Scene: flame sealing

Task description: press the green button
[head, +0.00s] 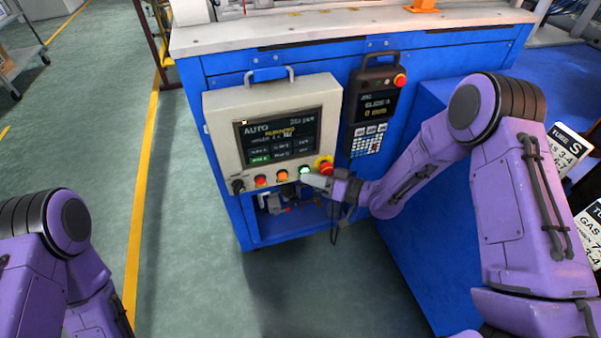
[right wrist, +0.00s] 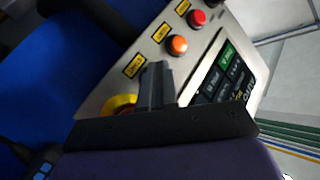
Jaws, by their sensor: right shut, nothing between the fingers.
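The green button (head: 305,170) sits lit in the button row along the lower edge of the beige control panel (head: 222,120). My right gripper (head: 312,179) is shut and empty. Its tips are at the green button's lower right edge in the head view; I cannot tell whether they touch it. In the right wrist view the shut fingers (right wrist: 156,84) point at the panel and hide the green button. My left gripper is out of view; only my left arm shows at the lower left.
An orange button (head: 282,176) and a red button (head: 260,181) sit left of the green one. A red emergency stop (head: 326,168) on yellow is just right, close to my gripper. A handheld pendant (head: 375,105) hangs right of the panel. Open floor lies in front.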

